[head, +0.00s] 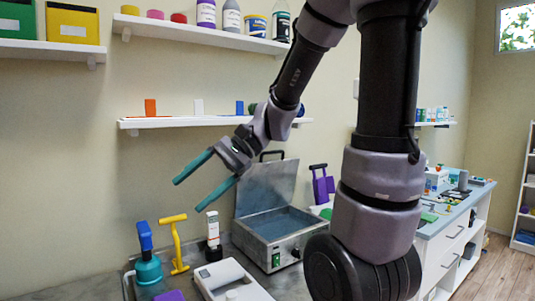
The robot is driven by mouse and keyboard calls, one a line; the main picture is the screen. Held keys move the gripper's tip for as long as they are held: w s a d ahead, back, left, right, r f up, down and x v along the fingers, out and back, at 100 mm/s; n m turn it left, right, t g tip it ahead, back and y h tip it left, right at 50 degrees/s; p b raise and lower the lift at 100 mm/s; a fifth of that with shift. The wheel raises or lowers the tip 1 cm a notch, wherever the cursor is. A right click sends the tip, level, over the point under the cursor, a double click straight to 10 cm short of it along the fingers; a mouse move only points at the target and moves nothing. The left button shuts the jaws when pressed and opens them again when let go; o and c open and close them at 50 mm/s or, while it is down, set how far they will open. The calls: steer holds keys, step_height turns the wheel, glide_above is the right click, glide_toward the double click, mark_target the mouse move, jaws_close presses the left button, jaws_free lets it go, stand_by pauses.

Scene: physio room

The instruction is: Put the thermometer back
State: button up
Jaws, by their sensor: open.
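My gripper (187,196) is open, with its two teal fingers spread and nothing between them. It points down and left, in front of the wall and above the counter. I cannot tell for sure which thing is the thermometer. A slim white upright piece (212,228) with a small orange mark stands on a dark base on the counter, below and right of the fingertips. A blue-topped tool (145,236) in a teal holder (148,271) and a yellow T-handled tool (177,242) stand to its left. The gripper touches none of them.
A metal heater box (268,242) with its lid raised stands right of these, under my arm. A white device (231,280) lies in front. A low wall shelf (180,122) with coloured uprights is behind the gripper. A side counter (450,213) stands at right.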

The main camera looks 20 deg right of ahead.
steer(key=s+d+r+n+t+h, duration=0.1)
steer(key=d+r+t+h, duration=0.2)
steer(key=d, duration=0.4)
steer(key=d+r+n+t+h, duration=0.2)
steer(key=d+t+h, duration=0.3)
steer(key=d, duration=0.3)
steer(key=shift+s+d+r+h, duration=0.15)
steer(key=shift+s+r+h, duration=0.25)
steer(key=shift+r, duration=0.35)
